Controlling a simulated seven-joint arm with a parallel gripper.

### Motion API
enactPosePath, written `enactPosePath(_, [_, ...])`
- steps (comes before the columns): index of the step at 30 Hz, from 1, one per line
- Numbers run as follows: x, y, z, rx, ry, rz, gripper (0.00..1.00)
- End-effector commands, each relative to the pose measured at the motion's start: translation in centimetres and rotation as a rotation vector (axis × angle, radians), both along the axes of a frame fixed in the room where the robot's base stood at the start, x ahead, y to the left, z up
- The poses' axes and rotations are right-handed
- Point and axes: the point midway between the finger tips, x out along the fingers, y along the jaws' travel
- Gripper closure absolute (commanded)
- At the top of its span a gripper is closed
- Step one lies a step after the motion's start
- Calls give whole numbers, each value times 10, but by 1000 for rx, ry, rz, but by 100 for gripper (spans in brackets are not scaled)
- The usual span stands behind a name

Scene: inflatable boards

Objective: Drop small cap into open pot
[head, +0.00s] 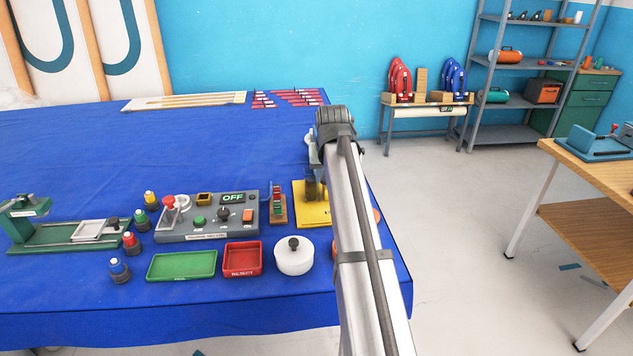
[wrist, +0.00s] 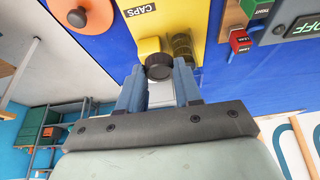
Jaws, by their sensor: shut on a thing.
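In the wrist view my gripper (wrist: 158,72) is shut on a small round black cap (wrist: 159,66) held between its fingertips. The cap is over or beside the yellow mat marked CAPS (wrist: 187,9); the gap below it cannot be judged. A dark olive cylinder (wrist: 183,47) stands beside the cap. In the head view the arm hides most of the gripper and part of the yellow mat (head: 316,218). A white round pot (head: 294,262) with a black knob on top stands at the table's front. I cannot make out an open pot clearly.
An orange disc (wrist: 93,12) with a dark knob lies near the mat. A red REJECT tray (head: 242,271), a green tray (head: 182,277) and a grey control box (head: 207,232) reading OFF are left of the pot.

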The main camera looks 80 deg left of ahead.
Motion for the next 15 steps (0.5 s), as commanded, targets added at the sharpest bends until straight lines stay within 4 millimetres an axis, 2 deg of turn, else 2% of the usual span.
enactPosePath(1, [16,-9,0,2,-1,-17,94])
enactPosePath(3, [34,-27,-1,5,0,-38,94])
enactPosePath(7, [58,-74,-7,11,6,-68,94])
enactPosePath(11, [68,-120,-14,13,13,-76,94])
enactPosePath(15, [64,-156,-23,9,15,-53,94])
